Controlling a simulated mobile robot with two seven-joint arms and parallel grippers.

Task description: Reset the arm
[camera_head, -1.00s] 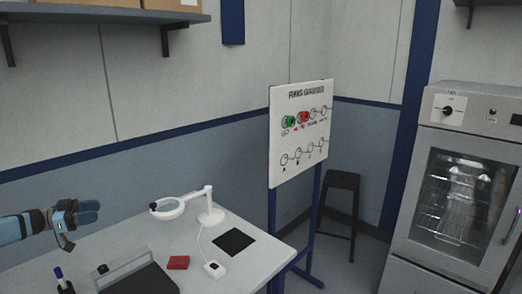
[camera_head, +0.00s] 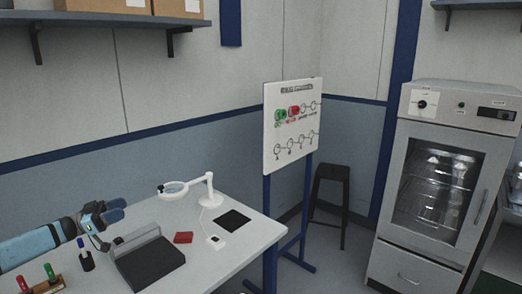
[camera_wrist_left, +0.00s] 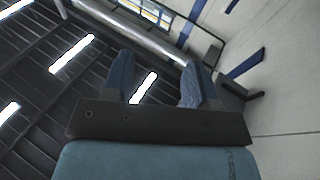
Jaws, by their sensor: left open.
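My left gripper (camera_head: 118,211) comes in from the left in the head view, above the left part of the grey workbench (camera_head: 226,262). It is empty. In the left wrist view its two blue fingers (camera_wrist_left: 160,85) stand apart, with only the ceiling and wall behind them. My right gripper is in neither view.
On the bench are a dark block with a grey upright (camera_head: 150,265), a pen holder (camera_head: 87,262), a red block (camera_head: 183,237), a magnifier lamp (camera_head: 209,195) and a black mat (camera_head: 233,220).

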